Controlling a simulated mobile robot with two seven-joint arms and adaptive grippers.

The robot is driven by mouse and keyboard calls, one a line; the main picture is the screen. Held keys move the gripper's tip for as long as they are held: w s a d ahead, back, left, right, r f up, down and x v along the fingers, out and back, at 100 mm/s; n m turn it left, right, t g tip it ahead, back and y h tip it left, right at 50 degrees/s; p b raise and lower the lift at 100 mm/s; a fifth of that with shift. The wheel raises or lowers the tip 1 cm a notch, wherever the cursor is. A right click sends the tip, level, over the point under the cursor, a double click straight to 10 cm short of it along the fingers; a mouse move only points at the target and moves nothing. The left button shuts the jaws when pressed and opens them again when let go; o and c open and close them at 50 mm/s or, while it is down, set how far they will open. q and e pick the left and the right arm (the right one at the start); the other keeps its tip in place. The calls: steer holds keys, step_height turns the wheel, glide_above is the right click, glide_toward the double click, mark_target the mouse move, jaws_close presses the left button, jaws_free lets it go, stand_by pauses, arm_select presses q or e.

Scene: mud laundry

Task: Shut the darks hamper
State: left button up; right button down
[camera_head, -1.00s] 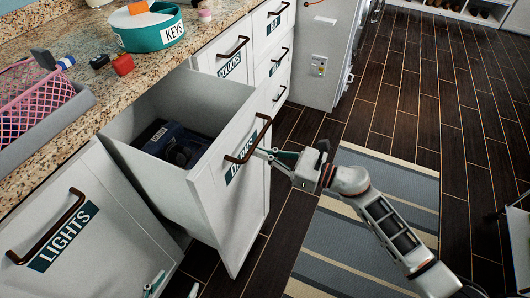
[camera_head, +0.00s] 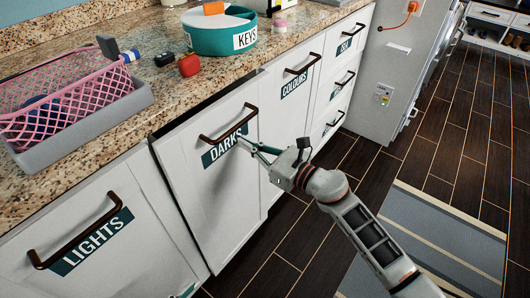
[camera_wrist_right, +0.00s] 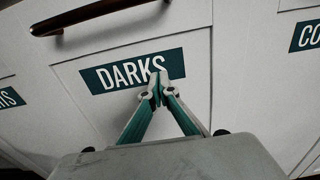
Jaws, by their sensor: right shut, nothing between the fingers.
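The darks hamper (camera_head: 213,205) is a white pull-out front with a dark handle (camera_head: 229,124) and a teal DARKS label (camera_head: 220,149). It stands in, nearly level with its neighbours; a thin dark gap shows along its top edge. My right gripper (camera_head: 243,139) is shut and empty, its fingertips at the right end of the label, below the handle. In the right wrist view the shut fingertips (camera_wrist_right: 158,88) cover part of the label's last letters and seem to touch the front. My left gripper is not clearly in view; a small pale green piece shows at the bottom edge.
The LIGHTS front (camera_head: 115,225) is at the left and the COLOURS front (camera_head: 290,105) at the right, both shut. On the granite counter are a pink basket (camera_head: 65,105), a grey tray (camera_head: 95,125) and a teal KEYS bowl (camera_head: 207,42). A striped rug (camera_head: 430,235) lies on the dark floor.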

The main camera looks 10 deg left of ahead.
steer(key=shift+x, duration=1.1)
steer(key=shift+r, duration=0.25)
